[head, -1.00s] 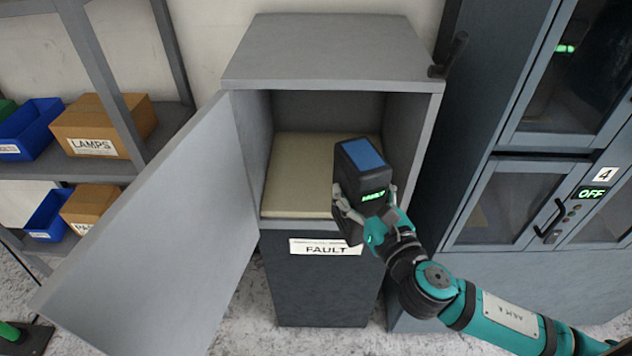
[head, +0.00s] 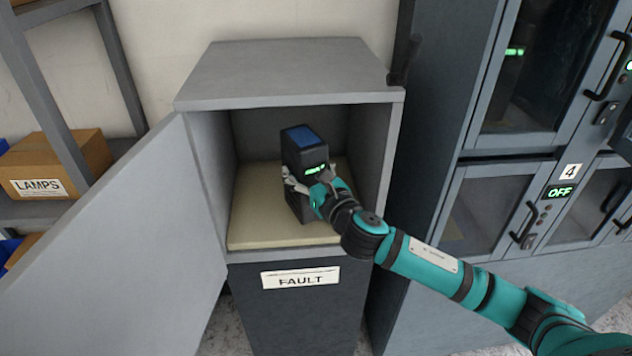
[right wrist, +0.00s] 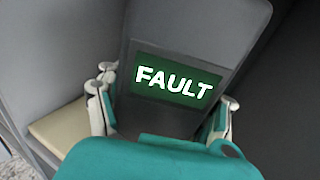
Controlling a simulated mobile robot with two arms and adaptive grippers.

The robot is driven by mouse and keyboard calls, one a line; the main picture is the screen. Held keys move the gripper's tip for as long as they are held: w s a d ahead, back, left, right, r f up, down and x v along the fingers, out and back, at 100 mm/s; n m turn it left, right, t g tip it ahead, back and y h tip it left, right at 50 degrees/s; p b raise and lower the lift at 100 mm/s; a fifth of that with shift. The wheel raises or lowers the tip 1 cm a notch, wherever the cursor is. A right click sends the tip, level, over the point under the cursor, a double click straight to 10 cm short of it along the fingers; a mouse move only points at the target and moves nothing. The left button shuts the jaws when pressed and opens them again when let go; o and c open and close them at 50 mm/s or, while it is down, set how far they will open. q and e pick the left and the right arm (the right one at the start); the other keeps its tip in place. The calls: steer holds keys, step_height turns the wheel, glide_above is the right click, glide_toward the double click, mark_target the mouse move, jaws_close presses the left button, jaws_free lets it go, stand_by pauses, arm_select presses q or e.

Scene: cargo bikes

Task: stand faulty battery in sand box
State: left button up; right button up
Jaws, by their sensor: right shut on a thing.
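The faulty battery (head: 303,150) is a dark upright block with a blue top and a small lit green display. In the right wrist view its display (right wrist: 174,80) reads FAULT. My right gripper (head: 309,188) is shut around the battery's lower part, with a finger on either side. The sand box (head: 305,280) is a grey cabinet labelled FAULT with its door open to the left. The battery is inside its opening, above or on the pale sand bed (head: 262,222); I cannot tell whether its base touches the sand. My left gripper is not in view.
The open door (head: 130,240) fills the left foreground. A dark locker cabinet (head: 440,150) with glass doors, marked 4 and OFF, stands close on the right. A shelf with a LAMPS carton (head: 50,165) is at the left. Pale sand lies bare around the battery.

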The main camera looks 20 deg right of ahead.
steer(key=w, duration=0.5)
steer(key=shift+w+a, duration=0.3)
steer(key=shift+w, duration=0.1)
steer(key=shift+f+b, duration=0.5)
steer(key=shift+f, duration=1.25)
steer(key=o, duration=1.2)
steer(key=shift+f, duration=0.35)
steer(key=o, duration=0.6)
steer(key=shift+s+r, duration=0.1)
steer(key=s, duration=0.4)
steer(key=s+d, duration=0.1)
steer(key=s, duration=0.7)
steer(key=shift+d, duration=0.3)
